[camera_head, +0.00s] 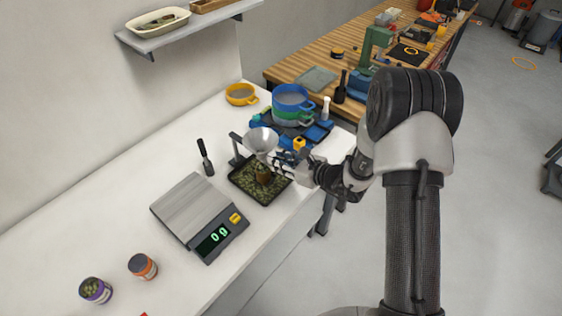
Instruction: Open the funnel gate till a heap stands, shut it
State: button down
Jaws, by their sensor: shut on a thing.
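A metal funnel (261,140) is held on a dark stand (237,148) above a dark square tray (244,186). The tray holds a greenish layer, and a brownish heap (263,175) stands in its middle below the funnel. My gripper (286,167) reaches in from the right at the funnel's lower part, shut on what appears to be the funnel gate. The gate itself is too small and too covered by the fingers to make out. I cannot tell whether material is falling.
A scale (194,214) reading zero stands left of the tray, with a black-handled tool (205,157) behind it. Blue and green stacked pans (292,102) stand behind the funnel.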

jog(key=shift+w+a+b, duration=0.1)
jog(key=shift+b, duration=0.3)
jog(key=c, duration=1.4)
grip_release()
jog(key=v, duration=1.2)
